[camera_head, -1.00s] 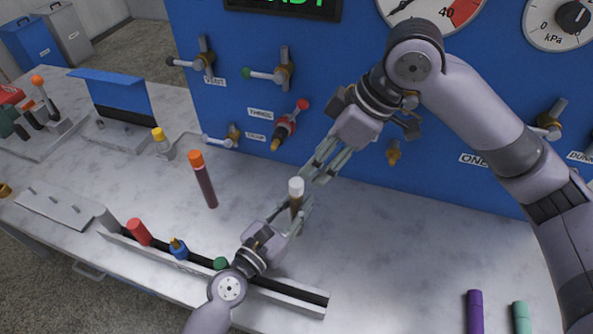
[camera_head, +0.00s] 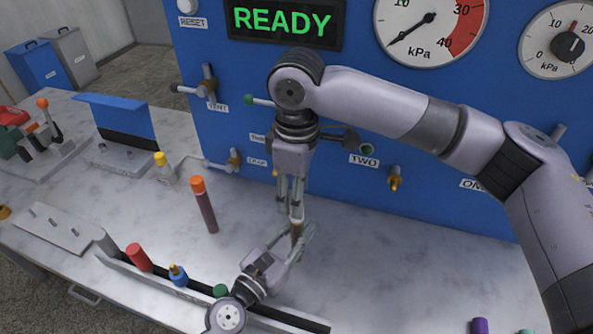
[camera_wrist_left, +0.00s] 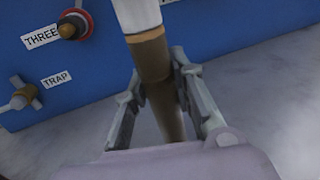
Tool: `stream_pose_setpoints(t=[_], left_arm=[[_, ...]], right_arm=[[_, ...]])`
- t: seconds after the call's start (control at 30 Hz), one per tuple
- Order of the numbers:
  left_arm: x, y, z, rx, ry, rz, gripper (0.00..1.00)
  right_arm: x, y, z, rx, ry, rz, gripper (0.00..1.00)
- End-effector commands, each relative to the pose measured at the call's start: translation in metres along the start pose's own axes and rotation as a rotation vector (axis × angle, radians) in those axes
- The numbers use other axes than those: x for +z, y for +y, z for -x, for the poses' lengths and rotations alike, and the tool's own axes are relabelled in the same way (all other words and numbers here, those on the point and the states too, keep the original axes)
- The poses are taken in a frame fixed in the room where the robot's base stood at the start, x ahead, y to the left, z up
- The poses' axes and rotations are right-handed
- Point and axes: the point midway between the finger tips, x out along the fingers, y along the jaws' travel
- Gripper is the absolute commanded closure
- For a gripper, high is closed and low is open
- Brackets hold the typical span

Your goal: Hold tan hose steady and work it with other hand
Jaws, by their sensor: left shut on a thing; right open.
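The tan hose (camera_head: 296,231) is a short brown tube with a white end, standing roughly upright above the bench. My left gripper (camera_head: 301,240) is shut on its brown part from below. The left wrist view shows the hose (camera_wrist_left: 151,58) between the two fingers, its white end (camera_wrist_left: 138,14) above them and cut off by the frame. My right gripper (camera_head: 291,208) is open, pointing down just above the hose, its fingers at the white end. Its fingers hide most of that end in the head view, and I cannot tell whether they touch it.
A dark red hose with an orange end (camera_head: 203,204) stands left of my grippers. A rail (camera_head: 160,286) with several coloured pieces runs along the front. The blue panel (camera_head: 400,120) with valves, a brass port (camera_head: 395,178) and gauges stands behind. The bench at right is mostly clear.

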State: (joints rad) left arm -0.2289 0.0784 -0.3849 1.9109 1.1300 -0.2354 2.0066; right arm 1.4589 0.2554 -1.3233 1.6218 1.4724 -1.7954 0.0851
Motion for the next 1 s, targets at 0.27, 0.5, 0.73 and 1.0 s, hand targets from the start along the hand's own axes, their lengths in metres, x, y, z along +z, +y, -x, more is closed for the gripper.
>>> stream_pose_setpoints(t=[0.27,0.5,0.73,1.0], left_arm=[[-0.001,-0.001,0.0,-0.002,0.001,0.002,1.0],[-0.001,-0.001,0.0,-0.003,0.001,0.003,1.0],[-0.001,-0.001,0.0,-0.003,0.002,0.003,1.0],[-0.001,-0.001,0.0,-0.003,0.002,0.003,1.0]], right_arm=[[0.0,0.0,-0.04,-0.001,0.001,0.0,0.53],[0.0,0.0,-0.05,0.0,0.001,0.0,0.53],[0.0,0.0,-0.05,0.0,0.001,0.0,0.55],[0.0,0.0,-0.05,0.0,0.001,0.0,0.73]])
